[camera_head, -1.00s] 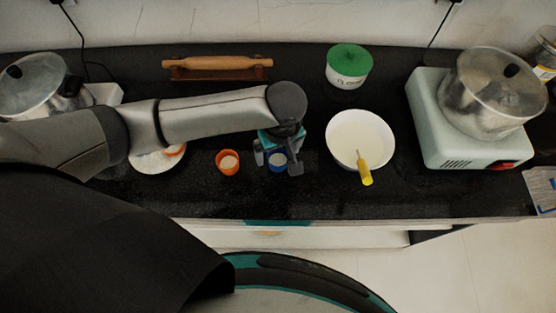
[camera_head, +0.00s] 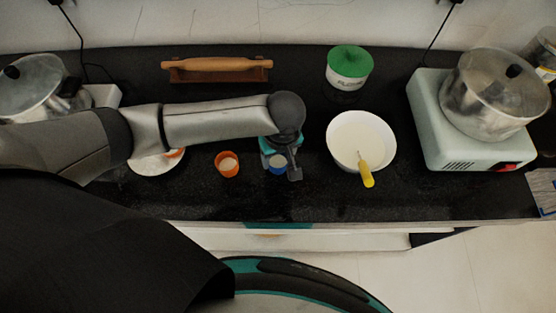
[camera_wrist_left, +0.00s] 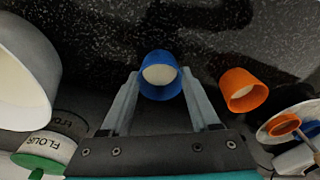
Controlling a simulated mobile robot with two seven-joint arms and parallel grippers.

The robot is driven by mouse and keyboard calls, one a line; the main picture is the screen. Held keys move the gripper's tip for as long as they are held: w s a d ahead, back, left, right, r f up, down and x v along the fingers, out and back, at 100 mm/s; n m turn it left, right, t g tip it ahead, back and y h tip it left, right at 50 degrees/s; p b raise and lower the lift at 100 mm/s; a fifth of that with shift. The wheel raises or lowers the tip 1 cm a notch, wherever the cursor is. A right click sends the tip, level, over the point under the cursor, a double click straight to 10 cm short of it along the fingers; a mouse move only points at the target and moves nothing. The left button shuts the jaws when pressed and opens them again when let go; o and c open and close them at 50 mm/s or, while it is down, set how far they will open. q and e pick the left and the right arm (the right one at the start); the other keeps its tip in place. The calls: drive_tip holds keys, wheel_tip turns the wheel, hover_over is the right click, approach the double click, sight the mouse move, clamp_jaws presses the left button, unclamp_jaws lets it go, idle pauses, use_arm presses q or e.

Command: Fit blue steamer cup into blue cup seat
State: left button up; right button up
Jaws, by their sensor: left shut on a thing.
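The blue steamer cup (camera_head: 277,163), with pale contents, stands at the front of the dark counter. My left gripper (camera_head: 281,164) points down over it, shut on the cup. In the left wrist view, the blue cup (camera_wrist_left: 160,88) sits between the two fingers of my left gripper (camera_wrist_left: 160,76). A white plate (camera_head: 150,166) lies to the left, partly under my arm, with an orange part on it. In the wrist view, a small blue piece (camera_wrist_left: 312,129) shows by the plate at the right edge; I cannot tell if it is the blue cup seat. My right gripper is out of view.
An orange cup (camera_head: 228,164) stands close left of the blue cup. A white bowl (camera_head: 345,160) with a yellow-handled tool (camera_head: 366,176) is to the right. Behind are a rolling pin (camera_head: 217,63) and a green-lidded flour jar (camera_head: 349,70). A steel pot (camera_head: 495,85) sits at far right.

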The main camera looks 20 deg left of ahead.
sight(278, 166)
use_arm(q)
drive_tip(key=c, duration=0.4)
wheel_tip(278, 166, up, 20)
drive_tip(key=p, duration=0.5)
